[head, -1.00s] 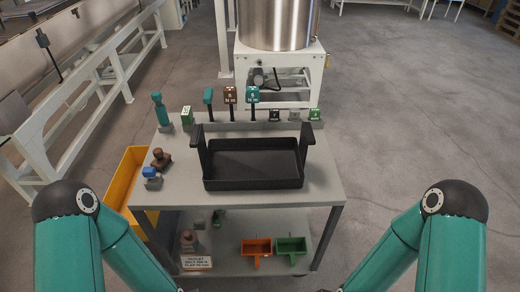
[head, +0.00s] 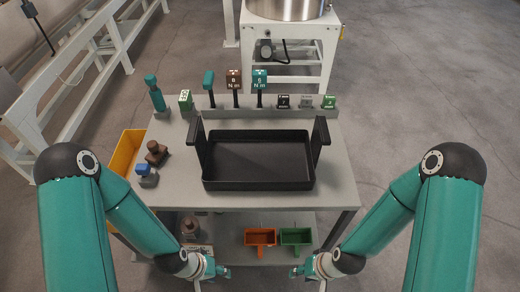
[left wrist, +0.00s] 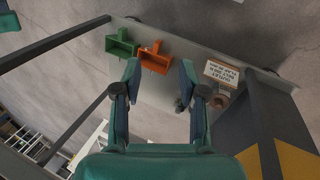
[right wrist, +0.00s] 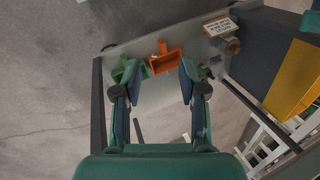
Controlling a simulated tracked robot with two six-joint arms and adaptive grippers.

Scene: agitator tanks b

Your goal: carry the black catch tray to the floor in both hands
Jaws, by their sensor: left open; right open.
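The black catch tray (head: 258,186) sits on the grey table top, with an upright handle at its left end (head: 201,150) and another at its right end (head: 319,140). It looks empty. My left gripper (head: 226,271) is in front of the table and below its top, apart from the tray. My right gripper (head: 296,272) is likewise low in front of the table, to the right. In the left wrist view my left gripper (left wrist: 158,72) has its fingers apart with nothing between them. In the right wrist view my right gripper (right wrist: 157,75) is also open and empty. Neither wrist view shows the tray.
The table (head: 338,180) carries several tools and labelled blocks along its back and left. An orange bin (head: 260,237) and a green bin (head: 296,236) stand on the lower shelf. A yellow bin (head: 125,160) is at the left. Floor at right (head: 420,110) is clear.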

